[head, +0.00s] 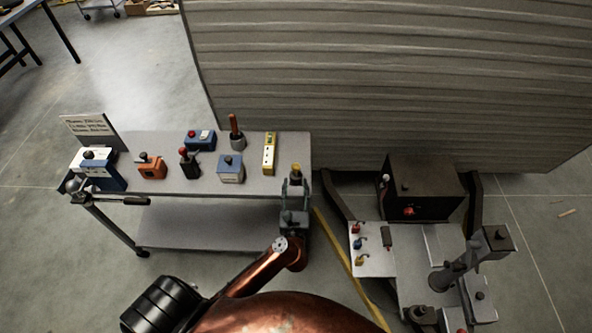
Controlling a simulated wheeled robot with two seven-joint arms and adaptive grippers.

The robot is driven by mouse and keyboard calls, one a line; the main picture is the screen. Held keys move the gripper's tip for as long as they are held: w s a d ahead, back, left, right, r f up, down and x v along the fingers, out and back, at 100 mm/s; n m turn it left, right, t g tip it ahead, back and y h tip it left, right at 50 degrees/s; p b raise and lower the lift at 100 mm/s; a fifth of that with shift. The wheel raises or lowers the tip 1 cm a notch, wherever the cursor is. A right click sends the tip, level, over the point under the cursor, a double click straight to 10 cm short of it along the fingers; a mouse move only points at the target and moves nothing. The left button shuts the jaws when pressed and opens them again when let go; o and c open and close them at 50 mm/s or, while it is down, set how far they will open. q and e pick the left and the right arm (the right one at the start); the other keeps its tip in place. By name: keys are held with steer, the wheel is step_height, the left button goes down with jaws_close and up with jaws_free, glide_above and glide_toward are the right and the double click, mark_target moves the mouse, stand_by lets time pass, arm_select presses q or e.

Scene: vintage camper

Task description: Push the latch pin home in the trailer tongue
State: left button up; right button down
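The trailer tongue (335,196) shows at the right as dark frame rails in front of the ribbed camper wall. I cannot tell which part is the latch pin. My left gripper (295,183) points away from me at the cart's right end, left of the tongue. A small yellow-topped piece (295,169) shows at its fingertips; whether it is gripped is unclear. My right gripper is not in view.
A grey cart (215,184) holds several switch boxes, a red-handled item (235,130), a yellow box (269,153) and a sign (92,129). A yellow strip (345,262) runs along the floor between cart and tongue. Open floor (540,235) lies at the far right.

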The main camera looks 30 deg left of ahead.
mark_target(296, 173)
arm_select(q)
steer(key=x, duration=0.7)
steer(key=shift+w+a+f+b, duration=0.2)
steer(key=shift+f+b, duration=0.1)
steer(key=shift+f, duration=0.05)
steer(key=shift+c, duration=0.3)
jaws_close()
steer(key=shift+r, duration=0.1)
